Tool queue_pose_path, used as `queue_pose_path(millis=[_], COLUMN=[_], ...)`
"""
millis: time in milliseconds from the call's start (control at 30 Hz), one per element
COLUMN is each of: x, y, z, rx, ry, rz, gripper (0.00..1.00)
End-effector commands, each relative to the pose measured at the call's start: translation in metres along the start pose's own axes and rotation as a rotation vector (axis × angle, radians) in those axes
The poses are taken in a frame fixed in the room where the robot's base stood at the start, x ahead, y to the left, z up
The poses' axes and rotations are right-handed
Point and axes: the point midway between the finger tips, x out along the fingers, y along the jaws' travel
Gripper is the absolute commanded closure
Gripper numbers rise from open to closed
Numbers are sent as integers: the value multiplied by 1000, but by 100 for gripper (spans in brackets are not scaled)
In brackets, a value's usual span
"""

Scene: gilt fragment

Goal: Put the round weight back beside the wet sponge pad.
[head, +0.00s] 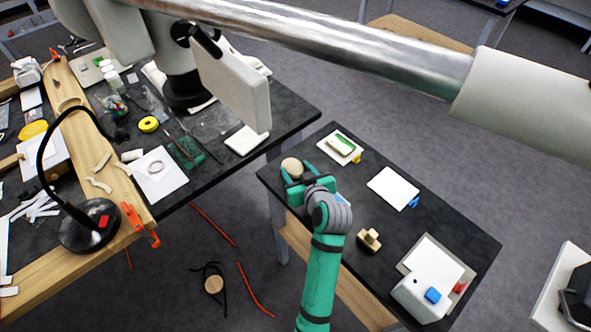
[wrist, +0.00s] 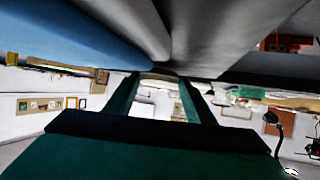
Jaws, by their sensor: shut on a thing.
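A round beige weight (head: 291,165) is at the fingertips of my gripper (head: 293,180), near the far left corner of the dark side table (head: 270,176). My gripper is shut on it; the fingers hide part of it. I cannot tell whether the weight touches the table. A green pad (head: 341,146), which looks like the sponge pad, lies on a white tray or sheet to the right of the weight, apart from it. In the wrist view, my dark green fingers (wrist: 157,105) show, but the held weight is not clear there.
A yellow item (head: 357,159) sits by the green pad. A cluttered workbench (head: 215,165) is at left.

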Motion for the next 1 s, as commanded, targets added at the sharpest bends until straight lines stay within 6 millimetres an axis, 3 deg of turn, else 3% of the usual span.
queue_pose_path(millis=[400,433,500,867,1000], x=[2,2,2,0,-17], y=[1,1,1,1,1], z=[5,5,5,1,2], rx=[1,1,1,0,1], ry=[3,2,2,2,3], rz=[1,1,1,1,2], gripper=[88,44,32,32,32])
